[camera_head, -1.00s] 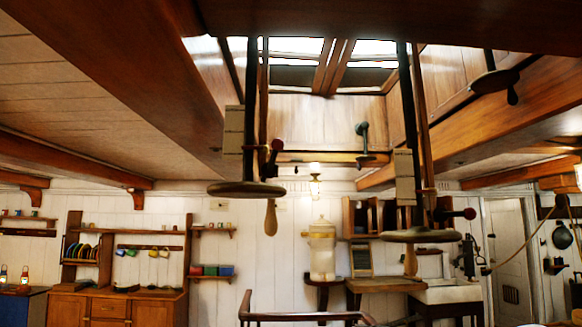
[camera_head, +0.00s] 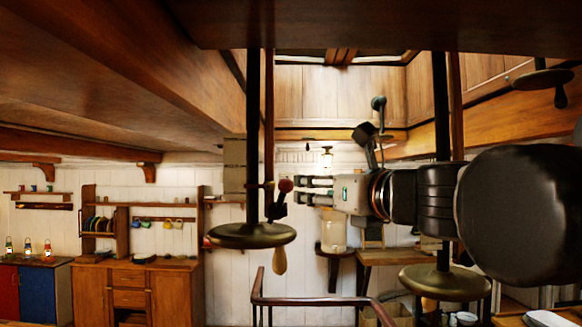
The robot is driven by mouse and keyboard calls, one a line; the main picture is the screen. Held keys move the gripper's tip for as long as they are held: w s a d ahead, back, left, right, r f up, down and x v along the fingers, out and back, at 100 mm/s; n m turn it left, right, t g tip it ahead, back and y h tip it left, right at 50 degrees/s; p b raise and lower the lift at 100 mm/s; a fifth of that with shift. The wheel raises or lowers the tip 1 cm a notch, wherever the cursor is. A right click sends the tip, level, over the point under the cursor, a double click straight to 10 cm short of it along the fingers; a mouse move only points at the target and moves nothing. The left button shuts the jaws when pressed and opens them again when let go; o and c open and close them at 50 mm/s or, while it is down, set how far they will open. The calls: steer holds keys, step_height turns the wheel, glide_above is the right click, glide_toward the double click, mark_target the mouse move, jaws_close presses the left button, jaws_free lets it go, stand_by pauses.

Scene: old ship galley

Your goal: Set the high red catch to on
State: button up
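The high red catch (camera_head: 286,185) is a red ball on a short dark lever, beside the left hanging post (camera_head: 253,110). It stands just above the round dark disc (camera_head: 252,236) at that post's lower end. My gripper (camera_head: 299,189) reaches in from the right, with its fingers pointing left at the red ball. The two fingers are apart with a gap between them, and nothing shows in the gap. The fingertips look very near the ball; whether they touch it I cannot tell. The second red knob is not visible now, with my arm across that area.
A right hanging post (camera_head: 442,100) with a disc (camera_head: 443,282) stands behind my arm. A wooden rail (camera_head: 310,301) is below. Heavy ceiling beams (camera_head: 150,70) run overhead. A wooden cabinet (camera_head: 135,290) and shelves stand at the back left.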

mark_target(290, 186)
steer(key=p+x, duration=0.2)
steer(key=x, duration=1.1)
steer(key=shift+w+a+r+p, duration=0.1)
steer(key=shift+w+a+p, duration=0.2)
steer(key=shift+p, duration=0.1)
jaws_close()
